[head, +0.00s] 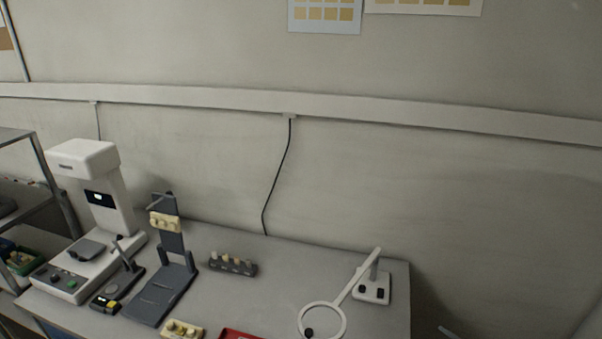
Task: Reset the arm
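Neither of my grippers shows in the head view. A small grey piece (447,331) pokes in at the bottom edge, right of the table. I cannot tell what it is. No gripper fingers are visible, so I cannot see whether either gripper holds anything.
On the grey table (225,290) stand a white machine (118,205), a dark stand (172,240) holding a beige block, a dark rack (232,264), a beige block (182,330), a red tray (243,335) and a ring lamp (322,304). A metal shelf (45,165) stands left.

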